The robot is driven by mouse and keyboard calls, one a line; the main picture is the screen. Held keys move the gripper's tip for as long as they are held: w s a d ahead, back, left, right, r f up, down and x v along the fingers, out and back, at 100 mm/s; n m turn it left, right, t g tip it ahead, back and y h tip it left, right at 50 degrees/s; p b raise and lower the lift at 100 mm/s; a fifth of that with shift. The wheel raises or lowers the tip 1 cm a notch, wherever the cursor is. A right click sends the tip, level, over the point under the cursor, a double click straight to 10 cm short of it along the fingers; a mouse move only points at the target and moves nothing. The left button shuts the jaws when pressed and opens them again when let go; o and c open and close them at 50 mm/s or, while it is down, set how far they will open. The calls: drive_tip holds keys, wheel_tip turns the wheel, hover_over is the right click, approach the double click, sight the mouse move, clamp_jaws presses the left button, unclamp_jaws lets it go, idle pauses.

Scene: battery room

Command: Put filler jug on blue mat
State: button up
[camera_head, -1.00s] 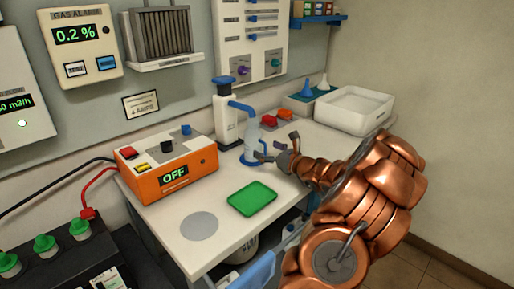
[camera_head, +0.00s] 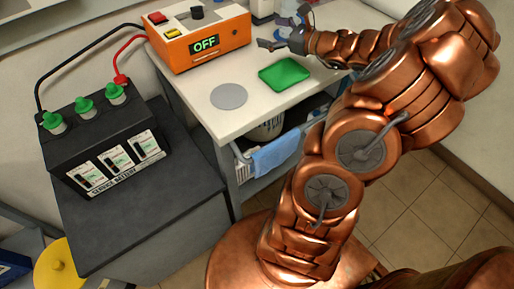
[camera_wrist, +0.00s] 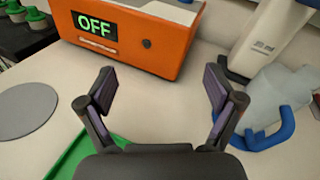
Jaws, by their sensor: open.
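The filler jug (camera_wrist: 280,92) is a pale translucent vessel with a blue handle. In the wrist view it stands at the right, beside and outside my right finger. No blue mat can be made out in the current views.
The orange box (camera_head: 208,37) reading OFF stands behind my gripper. A green tray (camera_head: 284,74) and a grey disc (camera_head: 229,96) lie on the counter (camera_head: 222,122). A white dispenser (camera_wrist: 268,40) stands behind the jug. A black battery (camera_head: 100,145) is at the left.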

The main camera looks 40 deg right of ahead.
drive_tip(key=s+a+r+n+g+y, duration=0.15)
drive_tip(key=a+n+g+y, duration=0.65)
drive_tip(key=a, duration=1.3)
drive_tip(key=s+a+f+n+g+h, duration=0.3)
drive_tip(key=s+a+n+g, duration=0.2)
drive_tip(key=s+a+n, duration=0.55)
drive_tip(key=s+a+f+n+g+h, duration=0.3)
drive_tip(key=s+a+n+g, duration=0.15)
drive_tip(key=s, duration=0.45)
drive_tip(key=s+d+n+h, duration=0.6)
drive_tip(key=s+n+h, duration=0.1)
drive_tip(key=s, duration=0.3)
drive_tip(key=shift+s+f, duration=0.3)
drive_tip(key=shift+f, duration=0.1)
drive_tip(key=shift+d, duration=0.1)
